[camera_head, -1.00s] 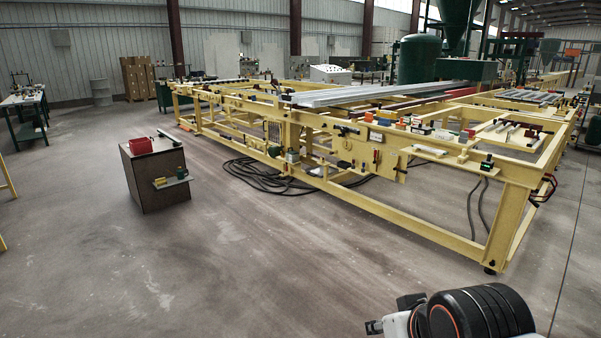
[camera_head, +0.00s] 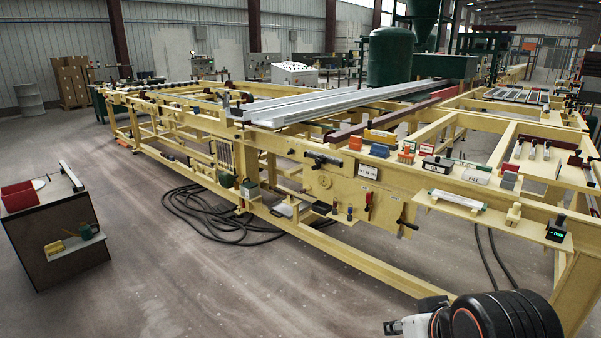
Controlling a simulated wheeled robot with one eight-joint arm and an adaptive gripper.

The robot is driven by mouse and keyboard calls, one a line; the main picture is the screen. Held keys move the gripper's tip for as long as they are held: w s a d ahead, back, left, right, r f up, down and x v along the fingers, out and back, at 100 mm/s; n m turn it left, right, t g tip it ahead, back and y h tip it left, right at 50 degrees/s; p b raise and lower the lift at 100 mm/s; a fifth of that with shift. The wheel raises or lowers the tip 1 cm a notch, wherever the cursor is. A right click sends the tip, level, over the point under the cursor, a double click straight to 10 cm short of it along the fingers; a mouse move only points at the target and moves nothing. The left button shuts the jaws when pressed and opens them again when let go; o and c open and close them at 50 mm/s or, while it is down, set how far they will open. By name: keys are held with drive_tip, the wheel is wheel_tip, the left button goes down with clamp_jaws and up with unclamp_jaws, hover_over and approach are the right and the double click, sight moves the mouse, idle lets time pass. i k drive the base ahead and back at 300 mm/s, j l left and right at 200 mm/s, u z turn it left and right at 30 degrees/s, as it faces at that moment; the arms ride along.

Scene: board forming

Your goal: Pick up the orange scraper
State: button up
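Two small orange things stand on the near rail of the yellow frame (camera_head: 345,238). One is an orange block (camera_head: 355,143); the other is an orange piece (camera_head: 406,157) a little to its right. Both are too small for me to tell whether either is the orange scraper. My arm shows at the bottom right as a black, orange-ringed joint and a white link, well in front of the rail. A small dark part at its left end may be my gripper (camera_head: 392,328); its fingers cannot be made out. It touches none of the tools.
Several small tools, boxes and labels crowd the rail. A small shelf (camera_head: 447,207) juts out from the frame. A brown cabinet (camera_head: 55,235) with a red bin (camera_head: 18,196) stands at left. Black cables (camera_head: 200,215) lie under the frame. The floor in front is clear.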

sight(355, 143)
drive_tip(key=i, duration=0.6)
drive_tip(key=i+z, duration=0.15)
drive_tip(key=i, duration=0.45)
drive_tip(key=i+j, duration=0.15)
drive_tip(key=i, duration=0.5)
drive_tip(key=i+j+z, duration=0.1)
drive_tip(key=i, duration=0.5)
drive_tip(key=i+j+z, duration=0.5)
drive_tip(key=i, duration=0.25)
drive_tip(key=i+j+z, duration=0.65)
drive_tip(key=i, duration=0.15)
